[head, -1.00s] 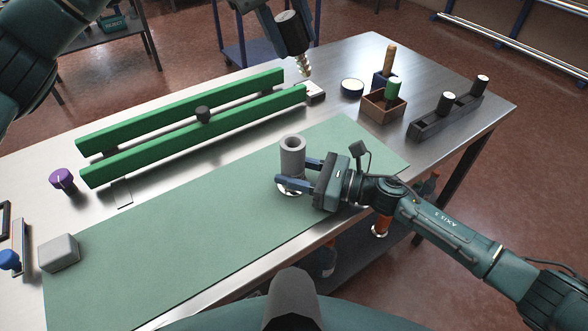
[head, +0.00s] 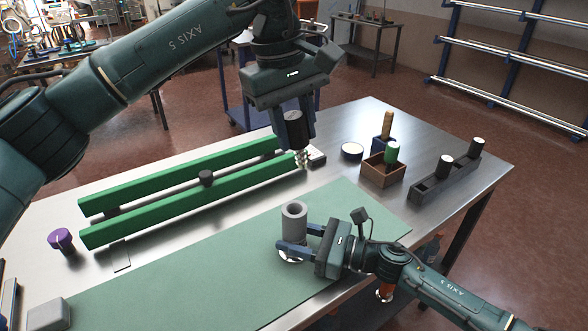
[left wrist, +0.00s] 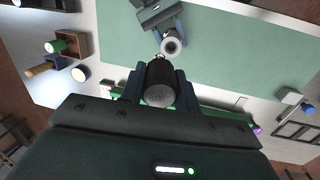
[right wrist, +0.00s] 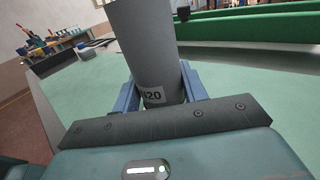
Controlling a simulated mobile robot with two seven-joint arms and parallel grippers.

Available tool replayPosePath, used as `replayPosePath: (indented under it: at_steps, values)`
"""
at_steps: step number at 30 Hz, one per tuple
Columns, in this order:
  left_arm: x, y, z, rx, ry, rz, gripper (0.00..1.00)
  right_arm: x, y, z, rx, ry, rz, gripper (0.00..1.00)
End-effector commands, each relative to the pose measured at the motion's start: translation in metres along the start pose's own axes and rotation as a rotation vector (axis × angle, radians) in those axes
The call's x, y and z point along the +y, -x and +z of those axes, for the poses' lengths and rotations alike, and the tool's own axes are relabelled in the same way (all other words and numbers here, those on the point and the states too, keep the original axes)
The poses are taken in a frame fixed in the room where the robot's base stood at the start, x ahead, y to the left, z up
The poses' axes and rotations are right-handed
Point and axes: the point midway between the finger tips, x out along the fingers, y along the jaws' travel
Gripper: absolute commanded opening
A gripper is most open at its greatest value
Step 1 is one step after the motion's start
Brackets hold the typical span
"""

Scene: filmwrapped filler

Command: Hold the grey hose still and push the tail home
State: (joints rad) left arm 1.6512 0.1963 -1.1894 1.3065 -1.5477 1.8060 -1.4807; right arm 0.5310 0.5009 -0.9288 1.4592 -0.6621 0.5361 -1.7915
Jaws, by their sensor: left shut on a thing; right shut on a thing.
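The grey hose (head: 293,222) is a short thick upright tube with an open top, over the green mat. My right gripper (head: 292,238) is shut around its lower part; the right wrist view shows a white number label on the hose (right wrist: 145,45). The left wrist view shows the tail (left wrist: 160,85) and the hose's open mouth (left wrist: 172,45).
Two green rails (head: 190,208) with a dark rod between them lie left of the tail. A white-topped round tin (head: 352,151), a wooden box (head: 384,170) and a dark rack (head: 445,182) stand to the right. The green mat (head: 190,270) is clear left of the hose.

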Motion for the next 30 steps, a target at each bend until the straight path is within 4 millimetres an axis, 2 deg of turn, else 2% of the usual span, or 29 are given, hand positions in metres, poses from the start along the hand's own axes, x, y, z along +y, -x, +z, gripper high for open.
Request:
replayPosePath:
  at_steps: [3,5,19,30]
  values:
    - [-0.003,-0.023,0.0,0.044,0.01,-0.118,0.01,0.0,0.0,0.0,0.0,0.0,0.001,0.02]
    - [-0.005,-0.029,-0.001,0.058,0.014,-0.151,0.01,0.0,0.0,0.0,0.0,0.0,0.001,0.02]
    - [-0.007,-0.034,-0.002,0.064,0.016,-0.165,0.01,0.0,0.0,0.0,0.001,0.0,0.0,0.02]
    - [-0.011,-0.057,-0.003,0.063,0.015,-0.164,0.01,0.0,0.0,0.0,0.001,0.0,0.0,0.02]
